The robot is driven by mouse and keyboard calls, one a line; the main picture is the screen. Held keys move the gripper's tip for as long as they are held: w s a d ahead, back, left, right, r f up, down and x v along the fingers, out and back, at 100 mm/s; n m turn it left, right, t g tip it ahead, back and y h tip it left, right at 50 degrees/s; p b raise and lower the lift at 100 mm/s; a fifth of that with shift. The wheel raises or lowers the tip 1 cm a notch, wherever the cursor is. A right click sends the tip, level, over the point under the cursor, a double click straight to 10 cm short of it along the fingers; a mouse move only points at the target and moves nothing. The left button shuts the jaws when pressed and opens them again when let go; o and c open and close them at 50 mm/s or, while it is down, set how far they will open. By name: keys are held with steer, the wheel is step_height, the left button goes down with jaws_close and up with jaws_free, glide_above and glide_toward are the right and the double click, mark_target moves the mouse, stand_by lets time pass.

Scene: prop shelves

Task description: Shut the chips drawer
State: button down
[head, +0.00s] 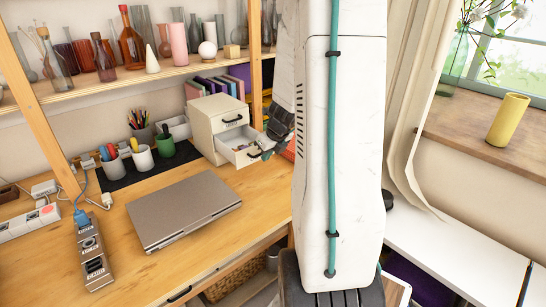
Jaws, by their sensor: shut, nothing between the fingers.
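A small cream drawer cabinet (206,128) stands on the wooden desk, against the wall. Its lower drawer (241,157) is pulled part way out, with small things inside that are too small to tell. Its upper drawer (231,121) looks shut. I cannot read which one is labelled chips. My dark gripper (266,150) is at the right end of the open drawer's front, close to its black handle. It is shut and holds nothing. I cannot tell whether it touches the drawer. My white arm hides what lies right of the cabinet.
A closed grey laptop (183,209) lies on the desk (215,258) in front of the cabinet. Several pen cups (142,158) stand on a dark mat to the left. A power strip (28,222) lies at far left. A shelf (120,84) of vases runs above.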

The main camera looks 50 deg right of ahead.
steer(key=shift+w, duration=0.25)
steer(key=shift+w, duration=0.1)
steer(key=w+d, duration=0.1)
steer(key=w, duration=0.4)
steer(key=w+d, duration=0.1)
steer(key=w, duration=0.4)
steer(key=w+d, duration=0.1)
steer(key=w, duration=0.4)
steer(key=shift+w+d, duration=0.1)
steer(key=shift+d, duration=0.3)
steer(key=shift+w+d+r, duration=0.1)
steer(key=shift+w+r, duration=0.05)
steer(key=shift+w, duration=0.1)
steer(key=s, duration=0.2)
steer(key=s+a, duration=0.1)
steer(key=shift+s+a+f, duration=0.1)
steer(key=shift+s+f, duration=0.1)
steer(key=shift+f, duration=0.2)
steer(key=s+r, duration=0.1)
steer(key=r, duration=0.1)
steer(key=s+r, duration=0.1)
steer(key=shift+s+d+r, duration=0.2)
steer(key=shift+s+d, duration=0.1)
steer(key=a+v, duration=0.1)
steer(key=v, duration=0.5)
